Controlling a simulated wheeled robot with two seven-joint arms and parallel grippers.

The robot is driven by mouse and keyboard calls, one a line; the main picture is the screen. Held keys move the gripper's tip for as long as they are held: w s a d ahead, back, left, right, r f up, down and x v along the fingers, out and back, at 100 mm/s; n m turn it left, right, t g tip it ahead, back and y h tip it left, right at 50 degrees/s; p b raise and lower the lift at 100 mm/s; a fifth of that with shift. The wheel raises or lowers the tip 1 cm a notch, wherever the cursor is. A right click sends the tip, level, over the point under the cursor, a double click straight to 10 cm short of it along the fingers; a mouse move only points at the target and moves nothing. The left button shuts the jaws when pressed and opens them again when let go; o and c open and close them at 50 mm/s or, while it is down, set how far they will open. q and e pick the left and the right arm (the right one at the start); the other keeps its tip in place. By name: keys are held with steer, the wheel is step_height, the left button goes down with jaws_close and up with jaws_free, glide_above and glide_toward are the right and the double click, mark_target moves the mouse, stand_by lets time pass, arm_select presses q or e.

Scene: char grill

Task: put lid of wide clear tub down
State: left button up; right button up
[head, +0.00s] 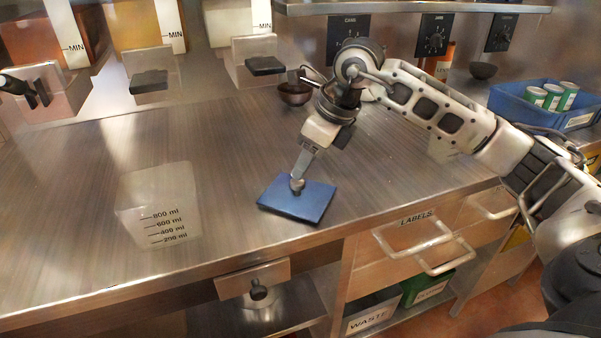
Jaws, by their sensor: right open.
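A flat blue square lid (312,203) with a small round knob lies on the steel counter near its front edge. It appears to rest flat. My right gripper (298,180) points down over the lid with its fingertips at the knob. The gripper is open; whether the fingers touch the knob cannot be told. A clear tub (158,207) with ml marks stands on the counter to the left, apart from the lid, and no lid shows on it.
A dark bowl (295,93) stands behind my right gripper. A blue bin (545,107) with several cans is at the back right. Dispensers (148,82) line the back left. The counter (235,150) between tub and lid is clear. Drawer handles (412,240) stick out below the front edge.

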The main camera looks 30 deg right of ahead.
steer(key=v, duration=0.7)
stand_by(0.4)
